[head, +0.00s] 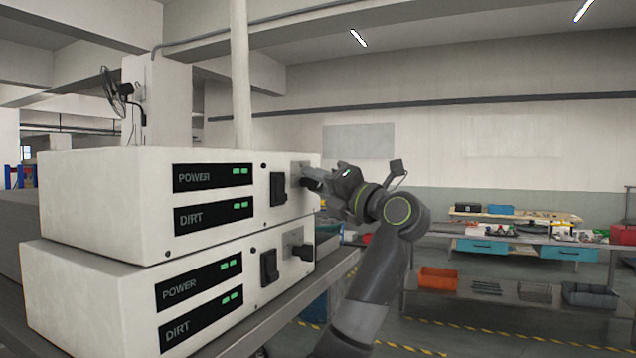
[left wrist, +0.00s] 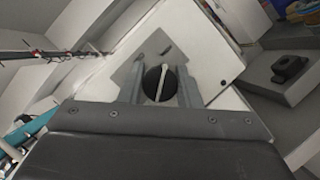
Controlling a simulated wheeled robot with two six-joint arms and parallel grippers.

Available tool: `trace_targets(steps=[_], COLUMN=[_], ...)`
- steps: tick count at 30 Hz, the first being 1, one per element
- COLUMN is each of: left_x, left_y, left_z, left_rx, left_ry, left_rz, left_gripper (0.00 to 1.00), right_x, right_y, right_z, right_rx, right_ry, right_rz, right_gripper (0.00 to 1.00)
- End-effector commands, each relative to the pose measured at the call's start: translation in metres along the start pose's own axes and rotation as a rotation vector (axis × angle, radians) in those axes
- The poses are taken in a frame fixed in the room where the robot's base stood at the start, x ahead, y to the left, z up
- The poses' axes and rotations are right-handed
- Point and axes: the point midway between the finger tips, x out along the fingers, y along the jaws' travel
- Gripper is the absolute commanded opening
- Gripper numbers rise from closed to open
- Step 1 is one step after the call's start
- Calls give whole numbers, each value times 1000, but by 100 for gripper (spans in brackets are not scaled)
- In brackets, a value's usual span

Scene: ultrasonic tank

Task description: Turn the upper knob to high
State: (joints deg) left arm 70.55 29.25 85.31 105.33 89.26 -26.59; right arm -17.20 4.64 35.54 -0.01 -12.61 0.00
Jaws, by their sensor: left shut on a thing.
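The upper white box (head: 90,200) has POWER and DIRT displays, a black switch (head: 278,188) and the upper knob at the right end of its front. My left gripper (head: 308,180) is at that knob and mostly hides it in the head view. In the left wrist view the upper knob (left wrist: 154,84) is round and black with a pale pointer line. The fingers of my left gripper (left wrist: 160,88) are shut on it, one on each side. I cannot tell which setting the pointer marks. My right gripper is not in view.
A similar lower white box (head: 80,300) stands directly beneath, with its own black switch (head: 268,266) and knob (head: 302,251) close below my gripper. Both sit on a grey bench. A workbench with an orange bin (head: 438,278) stands farther right.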

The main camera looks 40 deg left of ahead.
Motion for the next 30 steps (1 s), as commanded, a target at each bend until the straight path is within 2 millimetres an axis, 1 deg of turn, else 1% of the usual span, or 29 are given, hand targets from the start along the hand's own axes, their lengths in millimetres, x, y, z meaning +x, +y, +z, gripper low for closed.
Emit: trace_targets(steps=[7, 19, 20, 24, 25, 30], left_x=[0, 0, 0, 0, 0, 0], left_y=[2, 1, 1, 1, 1, 0], left_z=[1, 1, 1, 0, 0, 0], left_rx=[44, 50, 50, 50, 50, 50], left_ry=[-1, 0, 0, 0, 0, 1], left_rz=[-17, -19, -19, -20, -20, -20], left_gripper=[8, 8, 32, 50, 52, 52], right_x=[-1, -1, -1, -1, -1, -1], right_y=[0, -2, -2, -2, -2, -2], right_z=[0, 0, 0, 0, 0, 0], right_rx=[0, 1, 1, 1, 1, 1], right_ry=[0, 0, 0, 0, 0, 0], right_rz=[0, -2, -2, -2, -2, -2], right_gripper=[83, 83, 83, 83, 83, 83])
